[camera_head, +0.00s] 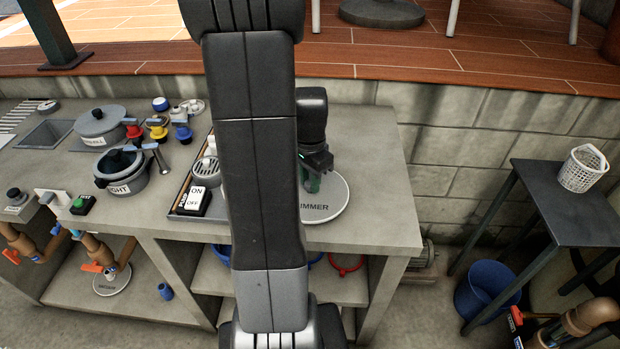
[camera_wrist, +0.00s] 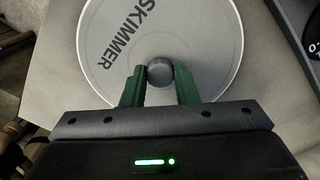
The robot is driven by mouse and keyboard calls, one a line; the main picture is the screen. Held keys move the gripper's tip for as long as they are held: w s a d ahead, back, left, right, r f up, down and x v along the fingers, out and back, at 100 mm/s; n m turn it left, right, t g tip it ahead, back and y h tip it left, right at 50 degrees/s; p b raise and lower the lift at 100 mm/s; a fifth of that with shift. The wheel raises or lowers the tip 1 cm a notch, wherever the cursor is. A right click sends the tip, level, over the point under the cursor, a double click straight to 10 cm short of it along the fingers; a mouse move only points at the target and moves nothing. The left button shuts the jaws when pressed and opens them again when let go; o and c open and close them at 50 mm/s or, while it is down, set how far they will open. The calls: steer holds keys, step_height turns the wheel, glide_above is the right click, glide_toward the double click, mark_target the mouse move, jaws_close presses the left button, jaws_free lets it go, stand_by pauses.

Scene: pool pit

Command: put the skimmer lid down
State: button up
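My arm hides the lid's left part in the head view.
An ON/OFF switch box (camera_head: 193,201) and a grey strainer (camera_head: 206,170) stand left of my arm. Pots (camera_head: 122,172) and coloured valves (camera_head: 157,128) are farther left. The counter right of the lid is clear. A dark table (camera_head: 570,200) with a white basket (camera_head: 583,168) stands at the right.

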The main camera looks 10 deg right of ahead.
steer(key=o, duration=0.4)
steer(key=shift+r, duration=0.1)
step_height(320, 180, up, 12)
stand_by(0.4)
